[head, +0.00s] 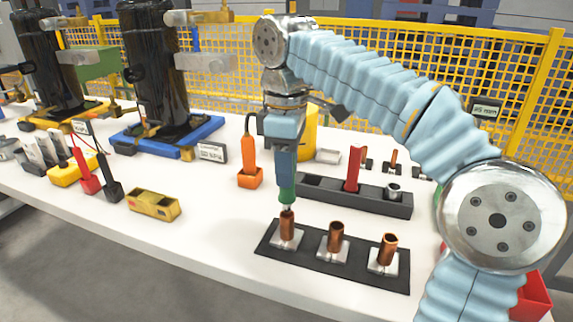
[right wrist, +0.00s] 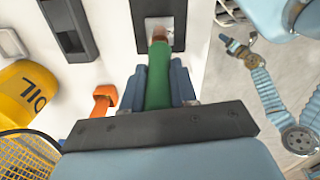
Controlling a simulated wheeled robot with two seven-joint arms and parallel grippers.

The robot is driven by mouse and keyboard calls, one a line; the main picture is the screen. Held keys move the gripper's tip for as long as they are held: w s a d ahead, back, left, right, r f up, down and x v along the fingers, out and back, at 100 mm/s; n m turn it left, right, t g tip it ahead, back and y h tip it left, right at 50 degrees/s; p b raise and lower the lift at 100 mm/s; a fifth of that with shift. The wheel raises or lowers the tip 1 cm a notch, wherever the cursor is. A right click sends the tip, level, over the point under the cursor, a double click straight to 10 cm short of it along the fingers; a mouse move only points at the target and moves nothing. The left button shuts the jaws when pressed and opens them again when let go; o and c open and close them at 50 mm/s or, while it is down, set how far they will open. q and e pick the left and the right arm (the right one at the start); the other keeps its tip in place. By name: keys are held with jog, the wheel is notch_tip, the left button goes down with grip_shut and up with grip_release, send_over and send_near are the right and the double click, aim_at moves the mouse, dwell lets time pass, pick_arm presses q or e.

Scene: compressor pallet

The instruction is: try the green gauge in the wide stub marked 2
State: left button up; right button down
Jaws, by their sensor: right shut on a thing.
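My right gripper (head: 287,180) points down and is shut on the green gauge (head: 287,193), which also shows between the fingers in the right wrist view (right wrist: 158,78). The gauge's thin pale tip meets the top of the left copper stub (head: 288,228); I cannot tell whether it is inside. A middle stub (head: 336,238) and a right stub (head: 388,250) stand upright on the same dark plate (head: 340,272). I cannot read any number on them. What looks like my left gripper (right wrist: 238,48) is small in the right wrist view, its jaws unclear.
Behind the plate is a dark rack (head: 330,190) with a red piece (head: 354,168) upright in it. An orange holder (head: 250,178) and a yellow block (head: 153,204) stand to the left. A yellow oil drum (right wrist: 25,88) is behind. White table is clear left of the plate.

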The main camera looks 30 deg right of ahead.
jog(key=shift+f+b, duration=1.2)
jog(key=shift+f, duration=0.6)
jog(key=shift+f, duration=0.1)
dwell(1.3)
jog(key=shift+p, duration=0.3)
jog(key=shift+r+p, duration=2.3)
jog(key=shift+p, duration=0.1)
jog(key=shift+r, duration=0.8)
jog(key=shift+r, duration=0.1)
jog(key=shift+r, duration=1.95)
